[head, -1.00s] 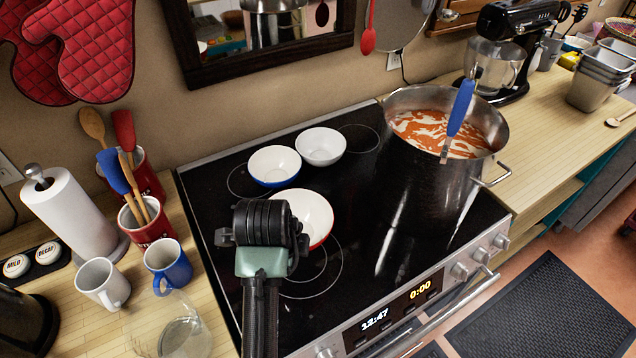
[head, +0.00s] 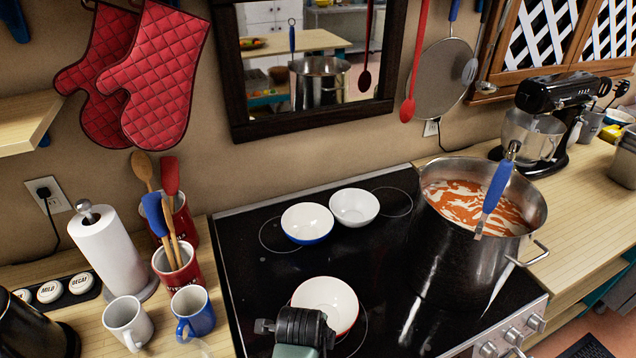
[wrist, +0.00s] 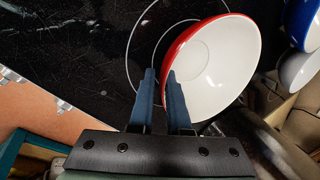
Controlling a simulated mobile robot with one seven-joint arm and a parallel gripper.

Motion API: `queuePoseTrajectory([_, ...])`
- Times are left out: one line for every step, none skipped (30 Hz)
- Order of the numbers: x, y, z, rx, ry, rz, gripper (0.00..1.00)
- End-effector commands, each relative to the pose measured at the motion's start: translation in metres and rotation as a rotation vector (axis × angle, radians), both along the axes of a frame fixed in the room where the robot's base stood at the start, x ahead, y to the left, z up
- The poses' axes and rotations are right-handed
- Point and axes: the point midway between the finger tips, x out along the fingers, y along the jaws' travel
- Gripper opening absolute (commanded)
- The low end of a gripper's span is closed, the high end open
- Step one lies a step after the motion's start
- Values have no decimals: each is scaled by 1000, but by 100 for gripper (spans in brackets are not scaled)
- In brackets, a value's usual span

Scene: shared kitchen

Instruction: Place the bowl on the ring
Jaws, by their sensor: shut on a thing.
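A white bowl with a red outside (head: 325,297) is over the front-left burner ring (head: 365,328) of the black stove top. In the wrist view the red bowl (wrist: 215,75) covers part of the ring (wrist: 132,45), whose arcs show to its left. I cannot tell whether it touches the glass. My gripper (wrist: 159,75) is shut on the bowl's wall, one finger inside and one outside. In the head view my wrist hides the fingers and the bowl's near side.
A blue bowl (head: 307,225) and a white bowl (head: 354,207) stand at the back of the stove. A large pot of soup (head: 455,250) stands to the right. Mugs (head: 193,311) and a utensil crock (head: 177,270) are on the left counter.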

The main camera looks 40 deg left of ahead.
Motion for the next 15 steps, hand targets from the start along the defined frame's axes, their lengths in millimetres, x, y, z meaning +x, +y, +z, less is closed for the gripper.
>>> queuePoseTrajectory([1,1,1,2,-3,0,0])
queuePoseTrajectory([1,1,1,2,-3,0,0])
queuePoseTrajectory([1,1,1,2,-3,0,0])
queuePoseTrajectory([1,1,-1,2,-3,0,0])
queuePoseTrajectory([1,1,-2,2,-3,0,0])
queuePoseTrajectory([0,0,-3,0,0,0,19])
queuePoseTrajectory([0,0,-2,0,0,0,24])
queuePoseTrajectory([0,0,-2,-1,1,0,30])
queuePoseTrajectory([0,0,-2,-1,1,0,37])
queuePoseTrajectory([0,0,-2,-1,1,0,42])
queuePoseTrajectory([0,0,-2,-1,1,0,45])
queuePoseTrajectory([0,0,-2,-1,1,0,45])
queuePoseTrajectory([0,0,-2,-1,1,0,45])
queuePoseTrajectory([0,0,-2,-1,1,0,45])
queuePoseTrajectory([0,0,-2,-1,1,0,45])
